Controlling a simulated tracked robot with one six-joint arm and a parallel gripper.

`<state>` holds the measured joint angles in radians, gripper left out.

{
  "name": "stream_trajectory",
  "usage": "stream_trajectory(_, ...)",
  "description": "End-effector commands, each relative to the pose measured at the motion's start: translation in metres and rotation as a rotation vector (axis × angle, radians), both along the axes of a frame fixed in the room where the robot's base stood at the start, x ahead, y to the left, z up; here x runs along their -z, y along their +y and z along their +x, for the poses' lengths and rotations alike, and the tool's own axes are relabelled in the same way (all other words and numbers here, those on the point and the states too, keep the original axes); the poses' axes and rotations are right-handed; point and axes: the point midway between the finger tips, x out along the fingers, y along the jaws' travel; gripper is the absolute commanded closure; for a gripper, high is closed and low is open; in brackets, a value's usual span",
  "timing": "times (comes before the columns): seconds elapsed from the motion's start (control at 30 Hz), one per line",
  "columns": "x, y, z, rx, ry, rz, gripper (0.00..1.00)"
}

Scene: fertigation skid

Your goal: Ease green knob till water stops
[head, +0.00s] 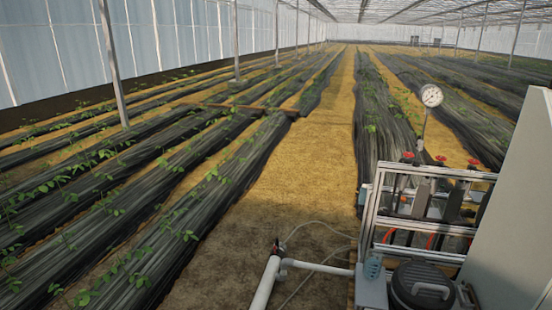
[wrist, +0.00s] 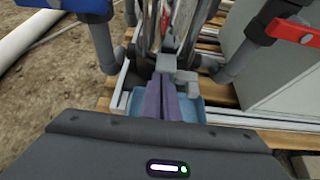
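No green knob can be made out in either view. In the wrist view my gripper (wrist: 166,76) has its two purple-grey fingers side by side, with no clear gap and nothing visible between them. The fingertips point toward grey pipe fittings (wrist: 180,82); whether they touch cannot be told. A blue handle (wrist: 75,5) is at the top left and a red handle (wrist: 290,30) at the top right, both on grey pipework. My gripper is not seen in the head view. There the skid frame (head: 425,225) stands at the right with red knobs (head: 407,156) on top.
A round gauge (head: 431,96) rises above the skid. A black lidded container (head: 422,285) and a small clear bluish cup (head: 373,267) stand in front. A pale cabinet (head: 515,215) blocks the right. White pipes (head: 264,284) lie at the left; the sandy aisle (head: 315,150) is open.

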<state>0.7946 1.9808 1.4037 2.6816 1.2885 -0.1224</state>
Motion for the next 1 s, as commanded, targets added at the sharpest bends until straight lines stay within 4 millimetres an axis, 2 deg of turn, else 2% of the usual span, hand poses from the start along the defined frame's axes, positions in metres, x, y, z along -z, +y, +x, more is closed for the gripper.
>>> stream_trajectory(0.37,0.0018,0.0023,-0.0006,-0.004,0.006,0.004,1.00)
stream_trajectory(1.0,-0.0067,0.0034,-0.0005,-0.002,0.003,0.002,1.00)
